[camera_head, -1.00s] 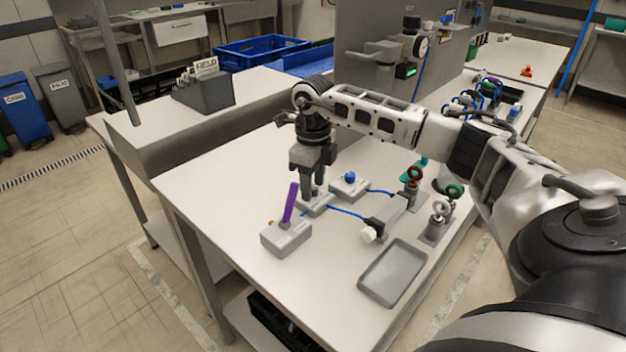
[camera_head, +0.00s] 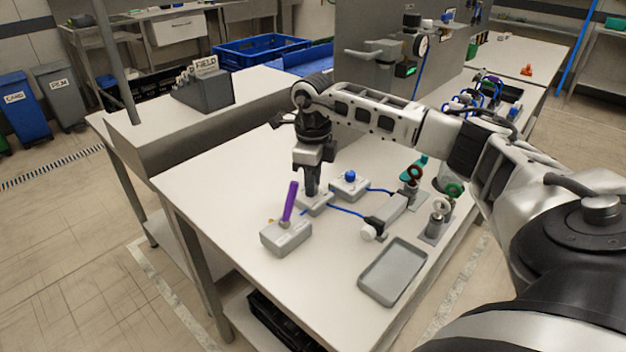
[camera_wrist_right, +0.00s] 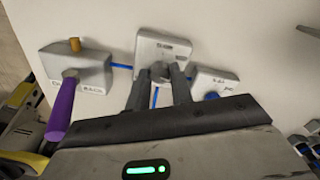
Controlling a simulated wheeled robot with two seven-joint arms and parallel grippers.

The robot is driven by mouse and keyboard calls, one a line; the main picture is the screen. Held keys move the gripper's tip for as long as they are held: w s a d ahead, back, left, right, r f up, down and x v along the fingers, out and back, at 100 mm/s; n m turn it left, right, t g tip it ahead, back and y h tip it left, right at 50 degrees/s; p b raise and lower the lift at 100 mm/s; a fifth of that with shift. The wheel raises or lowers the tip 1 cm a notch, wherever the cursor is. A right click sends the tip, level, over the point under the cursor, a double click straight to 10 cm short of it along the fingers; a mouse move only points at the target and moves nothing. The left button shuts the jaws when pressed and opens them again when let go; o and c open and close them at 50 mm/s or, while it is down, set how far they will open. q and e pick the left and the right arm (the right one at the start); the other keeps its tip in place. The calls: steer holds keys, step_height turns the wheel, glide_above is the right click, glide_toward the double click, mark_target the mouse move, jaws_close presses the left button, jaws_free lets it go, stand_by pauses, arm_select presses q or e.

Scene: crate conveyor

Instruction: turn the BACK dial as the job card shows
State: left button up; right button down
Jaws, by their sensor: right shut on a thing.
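My right gripper (camera_head: 312,192) points down onto a small grey box (camera_head: 322,208) in the middle of the bench. In the right wrist view its fingers (camera_wrist_right: 158,82) are shut on a grey dial (camera_wrist_right: 158,68) on that box (camera_wrist_right: 165,44); the fingers hide much of the dial. A grey box with a purple lever (camera_head: 290,203) and a small orange knob (camera_wrist_right: 75,44) stands to the left. A box with a blue knob (camera_head: 350,176) stands to the right. The lettering is too small to read surely. I cannot make out a job card's content. My left gripper is not in view.
Blue cables join the boxes. A grey tray (camera_head: 393,271) lies at the bench's near right. Stands with coloured rings (camera_head: 437,215) line the right edge. A card holder marked FIELD (camera_head: 203,84) stands behind on the left. The bench's left part (camera_head: 215,185) is clear.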

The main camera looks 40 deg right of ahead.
steer(key=n, duration=0.5)
steer(key=shift+w+n+b, duration=0.1)
steer(key=shift+n+b, duration=0.25)
steer(key=shift+n, duration=2.05)
steer(key=shift+r, duration=0.1)
steer(key=c, duration=1.2)
jaws_free()
steer(key=shift+c, duration=0.2)
step_height(320, 180, up, 16)
